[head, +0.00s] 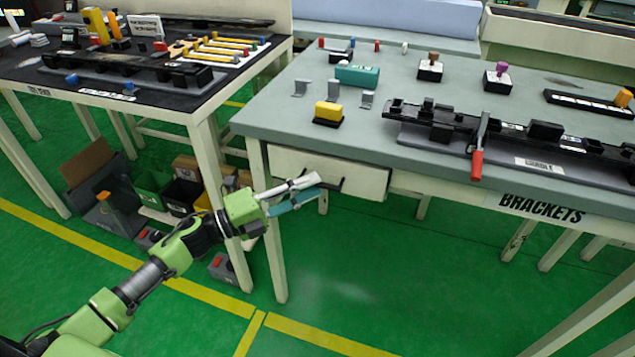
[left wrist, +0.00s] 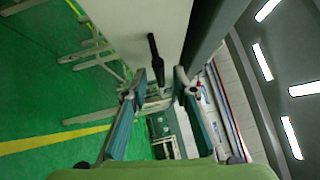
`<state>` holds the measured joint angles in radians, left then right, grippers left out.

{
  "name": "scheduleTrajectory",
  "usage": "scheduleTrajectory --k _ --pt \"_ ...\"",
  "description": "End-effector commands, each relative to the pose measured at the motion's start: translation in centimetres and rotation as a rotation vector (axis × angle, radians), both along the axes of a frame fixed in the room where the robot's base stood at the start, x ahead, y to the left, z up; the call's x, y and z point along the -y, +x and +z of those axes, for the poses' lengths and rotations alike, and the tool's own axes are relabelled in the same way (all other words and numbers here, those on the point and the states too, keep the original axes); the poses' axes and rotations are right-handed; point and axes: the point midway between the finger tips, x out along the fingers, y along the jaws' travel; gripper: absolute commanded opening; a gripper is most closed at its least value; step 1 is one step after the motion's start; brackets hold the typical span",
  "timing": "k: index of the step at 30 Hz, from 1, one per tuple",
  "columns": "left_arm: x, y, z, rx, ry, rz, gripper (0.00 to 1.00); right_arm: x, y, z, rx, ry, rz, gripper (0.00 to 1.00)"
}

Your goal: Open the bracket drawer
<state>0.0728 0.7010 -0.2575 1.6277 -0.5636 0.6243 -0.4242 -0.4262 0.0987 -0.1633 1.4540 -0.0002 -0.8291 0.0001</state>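The bracket drawer (head: 360,180) is a pale front under the left part of the table marked BRACKETS, and it looks closed. Its dark bar handle (head: 335,185) stands out from the front; it also shows in the left wrist view (left wrist: 154,52). My left gripper (head: 319,185) is at the handle, fingers pointing right. In the left wrist view my left gripper (left wrist: 160,76) is open, with the near end of the handle between its fingertips. I cannot tell whether either finger touches it. My right gripper is out of view.
The grey brackets table (head: 270,110) carries a yellow block (head: 328,112), small metal brackets, a teal box (head: 357,75) and a long black rail. A dark-topped table (head: 95,85) stands at left with bins beneath. Its front leg is close to my left arm. Open green floor lies in front.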

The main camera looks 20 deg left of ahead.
Motion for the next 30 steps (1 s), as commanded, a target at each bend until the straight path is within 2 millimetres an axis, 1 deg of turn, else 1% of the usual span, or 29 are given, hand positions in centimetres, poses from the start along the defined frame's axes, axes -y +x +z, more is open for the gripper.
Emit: scheduleTrajectory --k 3,6,16,17,18,19,20,30 --pt "1.0 1.1 0.3 0.001 -0.002 0.001 0.26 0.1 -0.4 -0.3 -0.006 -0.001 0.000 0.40" --pt "1.6 1.5 0.3 0.000 0.000 0.001 0.26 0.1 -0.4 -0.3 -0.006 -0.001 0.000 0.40" --pt "1.9 1.8 0.3 -0.001 0.000 0.001 0.26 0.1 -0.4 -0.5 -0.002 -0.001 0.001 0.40" --pt "1.9 1.8 0.3 -0.001 0.000 0.001 0.24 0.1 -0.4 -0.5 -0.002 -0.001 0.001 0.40" --pt "1.9 1.8 0.3 -0.001 0.000 0.001 0.13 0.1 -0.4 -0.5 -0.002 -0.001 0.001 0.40" --pt "1.9 1.8 0.3 -0.001 0.000 0.001 0.05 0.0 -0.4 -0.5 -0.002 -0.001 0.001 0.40" --pt "1.9 1.7 0.3 -0.001 0.000 0.001 0.00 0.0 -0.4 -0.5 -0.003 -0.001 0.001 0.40" --pt "1.8 1.7 0.2 -0.002 0.001 0.001 0.00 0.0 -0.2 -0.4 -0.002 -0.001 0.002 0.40"
